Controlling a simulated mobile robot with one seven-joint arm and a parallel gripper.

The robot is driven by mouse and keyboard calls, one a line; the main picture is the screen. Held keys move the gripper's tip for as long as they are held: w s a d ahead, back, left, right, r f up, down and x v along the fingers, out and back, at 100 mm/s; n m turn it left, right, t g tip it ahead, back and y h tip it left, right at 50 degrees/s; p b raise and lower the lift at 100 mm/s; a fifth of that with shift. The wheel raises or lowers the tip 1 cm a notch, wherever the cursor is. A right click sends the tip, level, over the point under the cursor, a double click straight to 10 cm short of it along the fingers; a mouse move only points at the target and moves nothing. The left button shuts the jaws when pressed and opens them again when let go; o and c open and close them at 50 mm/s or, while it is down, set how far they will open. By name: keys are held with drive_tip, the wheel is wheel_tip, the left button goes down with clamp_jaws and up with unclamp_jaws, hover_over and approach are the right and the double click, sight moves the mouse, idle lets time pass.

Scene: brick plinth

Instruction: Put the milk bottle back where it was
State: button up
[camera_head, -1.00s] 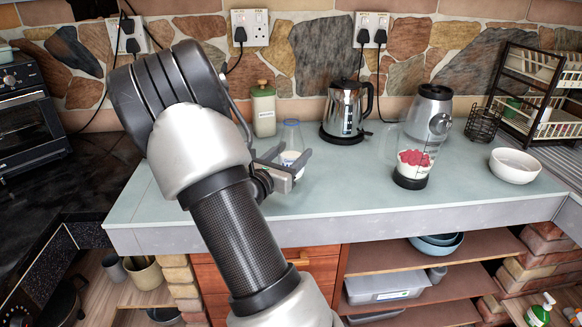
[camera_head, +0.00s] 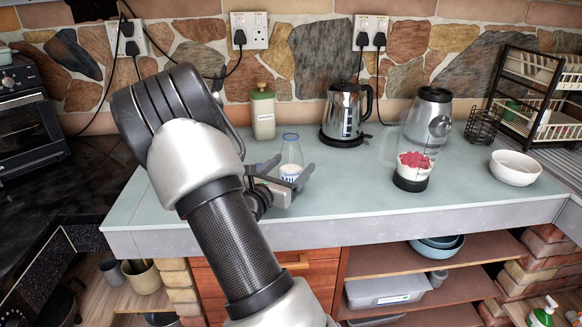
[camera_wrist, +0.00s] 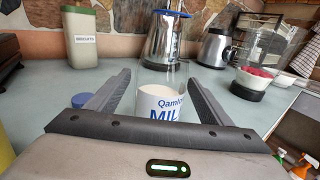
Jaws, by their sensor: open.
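The milk bottle (camera_head: 290,157) is clear glass with a blue rim and a white, blue-lettered lower part. It stands upright, apparently on the pale counter (camera_head: 350,190); its base is hidden behind my gripper. My gripper (camera_head: 292,167) is open, low over the counter, with one finger on each side of the bottle. In the wrist view the bottle (camera_wrist: 161,101) is between the two fingers, its lettering facing me. I cannot tell whether either finger touches it.
A green biscuit canister (camera_head: 263,112) and a steel kettle (camera_head: 345,112) stand behind. A blender jug with red fruit (camera_head: 413,165), a metal blender base (camera_head: 430,112) and a white bowl (camera_head: 515,167) are to the right. A blue cap (camera_wrist: 81,100) lies left of the fingers.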

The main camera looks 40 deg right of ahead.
drive_tip(key=shift+r, duration=0.2)
drive_tip(key=p+v, duration=0.1)
drive_tip(key=v, duration=1)
drive_tip(key=shift+s+a, duration=0.2)
drive_tip(key=shift+a, duration=0.1)
drive_tip(key=s+a+r+m+g+y, duration=0.2)
drive_tip(key=s+m+g+y, duration=0.15)
drive_tip(key=s+m, duration=0.45)
drive_tip(key=s+a+r+m+g+y, duration=0.1)
drive_tip(key=s+r+m+g+y, duration=0.15)
drive_tip(key=s+m+g, duration=0.4)
drive_tip(key=s+a+r+m+t+y, duration=0.2)
drive_tip(key=a+r+m+t+y, duration=0.1)
drive_tip(key=a, duration=0.6)
drive_tip(key=s+a+r+m+t+y, duration=0.3)
drive_tip(key=a+m+t+y, duration=0.2)
drive_tip(key=a+y, duration=0.2)
drive_tip(key=shift+s+a, duration=0.2)
drive_tip(key=shift+a, duration=0.95)
drive_tip(key=shift+r+m, duration=0.15)
drive_tip(key=shift+m, duration=0.1)
drive_tip(key=shift+c, duration=0.3)
